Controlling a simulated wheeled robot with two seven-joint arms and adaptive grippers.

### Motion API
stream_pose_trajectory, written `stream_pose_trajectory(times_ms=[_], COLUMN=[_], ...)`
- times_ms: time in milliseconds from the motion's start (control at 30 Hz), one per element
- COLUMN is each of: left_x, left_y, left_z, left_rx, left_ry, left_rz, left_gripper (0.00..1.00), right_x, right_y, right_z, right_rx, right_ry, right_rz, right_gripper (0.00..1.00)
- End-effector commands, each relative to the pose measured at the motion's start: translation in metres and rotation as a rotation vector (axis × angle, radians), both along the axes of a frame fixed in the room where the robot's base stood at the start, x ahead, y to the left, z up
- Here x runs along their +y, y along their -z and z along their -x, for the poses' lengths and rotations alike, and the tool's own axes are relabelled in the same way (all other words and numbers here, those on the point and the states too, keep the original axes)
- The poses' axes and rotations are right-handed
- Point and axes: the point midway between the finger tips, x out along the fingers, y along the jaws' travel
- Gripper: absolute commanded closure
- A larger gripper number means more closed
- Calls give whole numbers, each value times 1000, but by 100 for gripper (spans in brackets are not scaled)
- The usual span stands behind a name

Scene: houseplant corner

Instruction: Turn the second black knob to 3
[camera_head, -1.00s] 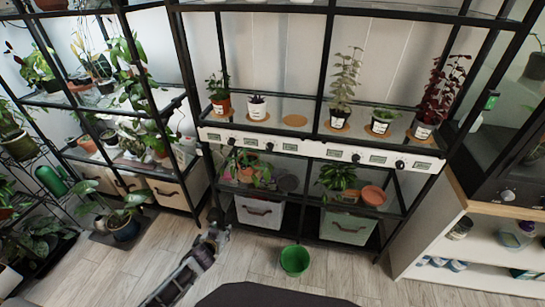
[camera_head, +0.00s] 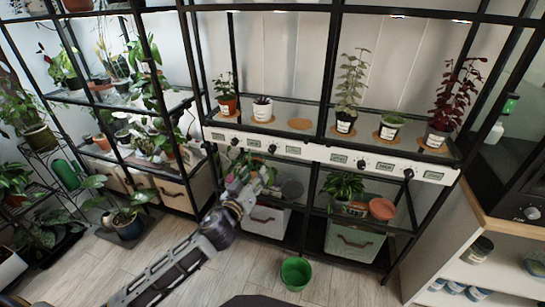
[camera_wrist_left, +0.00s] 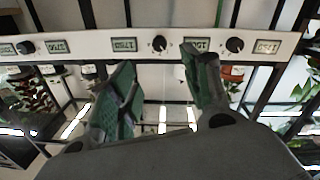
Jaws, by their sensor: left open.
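A white panel (camera_head: 315,154) runs along the front edge of the plant shelf, with several black knobs and small displays on it. The second black knob from the left (camera_head: 271,149) is left of the middle upright. My left gripper (camera_head: 250,172) is open and empty, just below that knob in the head view. In the left wrist view, which looks upside down, this knob (camera_wrist_left: 159,44) appears between the spread green fingertips (camera_wrist_left: 157,60), with the fingers apart from it. The first knob (camera_wrist_left: 235,44) shows to its right there. The knob's setting is too small to read. My right gripper is out of view.
Potted plants stand on the shelf above the panel. Below are a leafy plant (camera_head: 345,185), a terracotta bowl (camera_head: 381,209) and storage bins (camera_head: 355,240). Black shelf uprights flank the panel. A green pot (camera_head: 296,272) stands on the otherwise clear floor in front.

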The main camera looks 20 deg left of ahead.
Motion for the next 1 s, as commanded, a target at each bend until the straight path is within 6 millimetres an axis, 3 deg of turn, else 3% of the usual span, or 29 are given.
stream_pose_trajectory(times_ms=[567,1000], left_x=[-1,-3], left_y=[-3,-3], left_z=[-3,-26], left_rx=[-4,-5], left_ry=[2,1], left_rz=[2,2], left_gripper=[52,52], right_x=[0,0], right_y=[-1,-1], right_z=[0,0], right_rx=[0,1], right_ry=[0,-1], right_rz=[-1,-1], right_gripper=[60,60])
